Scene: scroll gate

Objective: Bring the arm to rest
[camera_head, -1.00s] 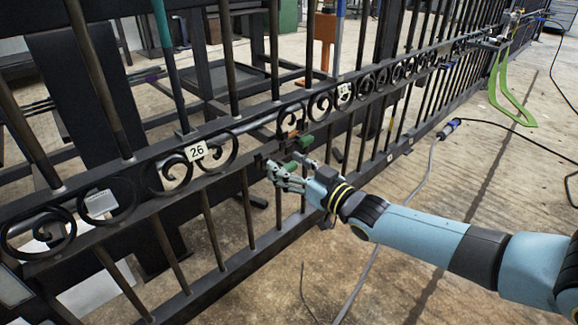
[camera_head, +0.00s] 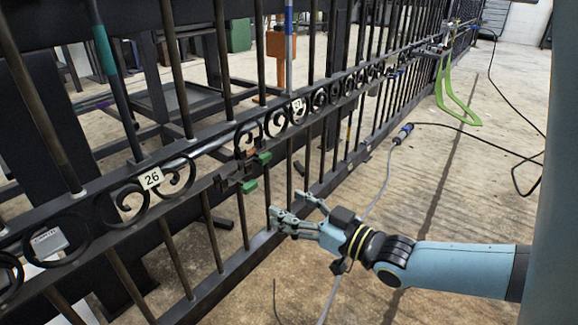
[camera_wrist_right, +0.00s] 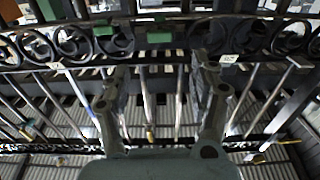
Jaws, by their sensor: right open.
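My right gripper (camera_head: 284,222) is open and empty in the head view, in front of the black scroll gate (camera_head: 205,208). It stands apart from a small latch-like piece with green ends (camera_head: 250,186) on the gate's rail, to the right of it and lower. In the right wrist view, the gripper's two fingers (camera_wrist_right: 160,95) are spread wide with nothing between them. The gate's scrolls (camera_wrist_right: 75,42) and a green block (camera_wrist_right: 159,38) show beyond the fingers. My left gripper is not in view.
A number tag reading 26 (camera_head: 151,178) is on the gate. A green bracket-like piece (camera_head: 456,100) stands farther along the gate.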

